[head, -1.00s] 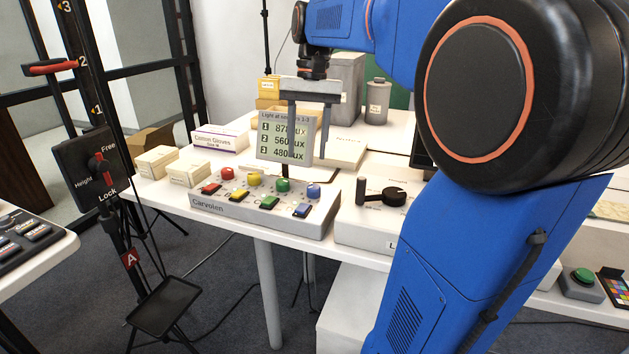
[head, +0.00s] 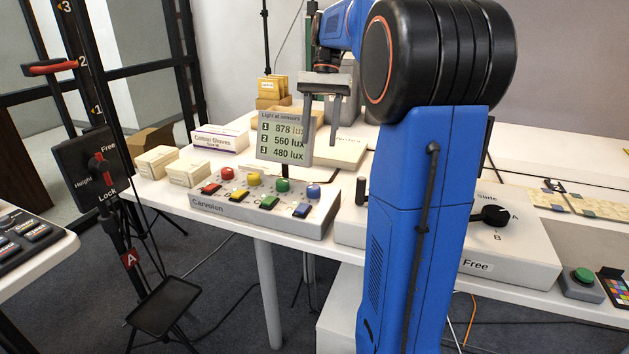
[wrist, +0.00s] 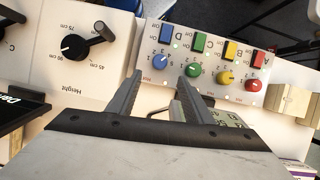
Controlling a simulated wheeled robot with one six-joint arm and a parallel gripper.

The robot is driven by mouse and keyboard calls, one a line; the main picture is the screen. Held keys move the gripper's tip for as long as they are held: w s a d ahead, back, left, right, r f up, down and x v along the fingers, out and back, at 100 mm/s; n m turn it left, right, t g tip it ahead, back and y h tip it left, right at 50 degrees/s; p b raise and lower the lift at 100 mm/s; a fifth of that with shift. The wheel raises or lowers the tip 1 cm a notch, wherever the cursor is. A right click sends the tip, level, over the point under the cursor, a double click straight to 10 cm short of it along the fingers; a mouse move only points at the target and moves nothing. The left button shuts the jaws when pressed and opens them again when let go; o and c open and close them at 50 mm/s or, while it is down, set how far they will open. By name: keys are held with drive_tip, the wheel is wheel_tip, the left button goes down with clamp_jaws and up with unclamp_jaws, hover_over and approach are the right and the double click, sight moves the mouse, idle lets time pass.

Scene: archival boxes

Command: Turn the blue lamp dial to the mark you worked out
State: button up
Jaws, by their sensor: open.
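The blue lamp dial (head: 313,191) is the rightmost of the coloured dials on the control box (head: 225,207), in front of the light display. It also shows in the wrist view (wrist: 161,62), with numbers around it and a blue switch beyond it. My gripper (head: 319,142) is open and empty, pointing down above and behind the box, beside the display. In the wrist view the open fingers (wrist: 160,82) lie either side of the blue dial in the picture, apart from it. The light display (head: 283,137) reads 878, 560 and 480 lux.
Green (head: 282,185), yellow (head: 253,179) and red (head: 227,173) dials stand left of the blue one, each with a switch. A box with a height dial (wrist: 74,47) and upright lever is beside the control box. My arm hides part of the table.

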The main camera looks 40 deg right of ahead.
sight(314, 186)
drive_tip(key=x, duration=1.2)
drive_tip(key=shift+f, duration=0.15)
drive_tip(key=shift+c, duration=0.3)
drive_tip(key=c, duration=1)
